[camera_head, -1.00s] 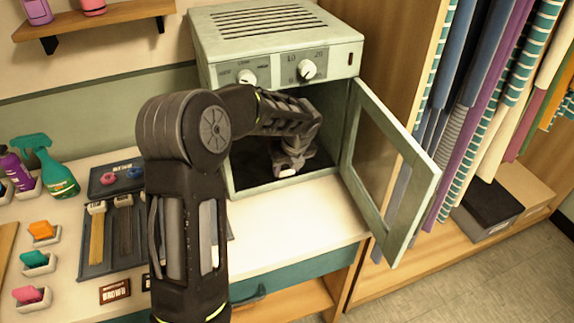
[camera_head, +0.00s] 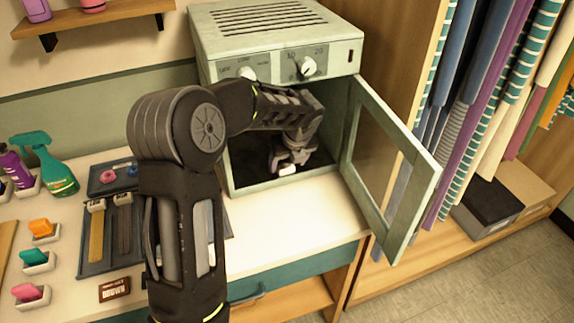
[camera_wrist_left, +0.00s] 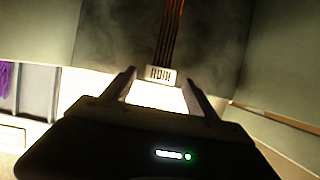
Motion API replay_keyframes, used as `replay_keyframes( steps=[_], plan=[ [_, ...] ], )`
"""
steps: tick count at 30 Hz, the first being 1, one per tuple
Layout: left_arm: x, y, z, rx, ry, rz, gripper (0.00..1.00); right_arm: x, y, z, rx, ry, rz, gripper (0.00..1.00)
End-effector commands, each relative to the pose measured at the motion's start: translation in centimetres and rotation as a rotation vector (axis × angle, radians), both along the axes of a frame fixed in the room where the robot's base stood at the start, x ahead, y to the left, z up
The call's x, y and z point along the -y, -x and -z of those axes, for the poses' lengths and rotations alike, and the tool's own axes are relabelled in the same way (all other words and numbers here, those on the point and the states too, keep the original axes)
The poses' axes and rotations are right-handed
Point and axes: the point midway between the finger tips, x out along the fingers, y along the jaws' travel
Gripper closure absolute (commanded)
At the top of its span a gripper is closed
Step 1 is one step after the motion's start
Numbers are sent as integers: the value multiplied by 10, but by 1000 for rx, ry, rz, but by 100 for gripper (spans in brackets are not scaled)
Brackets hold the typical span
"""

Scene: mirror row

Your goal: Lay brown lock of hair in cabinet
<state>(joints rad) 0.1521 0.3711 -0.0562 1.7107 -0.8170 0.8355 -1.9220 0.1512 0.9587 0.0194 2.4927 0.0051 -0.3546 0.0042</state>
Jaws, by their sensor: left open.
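My left arm reaches through the open front of the pale green cabinet (camera_head: 275,45). Its gripper (camera_head: 289,160) is low inside, above the dark floor. In the left wrist view the gripper (camera_wrist_left: 158,78) is open, its fingers spread on either side of a white tag (camera_wrist_left: 161,76). The brown lock of hair (camera_wrist_left: 172,35) runs away from that tag into the cabinet. In the head view only the white tag (camera_head: 288,170) shows below the fingers; the strands cannot be made out there. My right gripper is not in view.
The cabinet's glazed door (camera_head: 398,170) stands open to the right. On the counter left of my arm are a dark tray with a blond lock (camera_head: 97,235) and a dark lock (camera_head: 125,230), a "BROWN" card (camera_head: 114,289) and spray bottles (camera_head: 50,165). Cloths hang at right.

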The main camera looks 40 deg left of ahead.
Motion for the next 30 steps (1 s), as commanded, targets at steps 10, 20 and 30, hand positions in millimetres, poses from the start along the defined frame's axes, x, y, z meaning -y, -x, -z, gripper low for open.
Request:
replay_keyframes(
  steps=[10,20,30],
  plan=[
    [16,11,-48,3,0,0,34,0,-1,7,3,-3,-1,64],
    [18,12,-53,1,1,-1,34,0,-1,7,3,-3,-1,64],
    [18,12,-53,0,0,-1,34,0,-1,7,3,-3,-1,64]
  ],
)
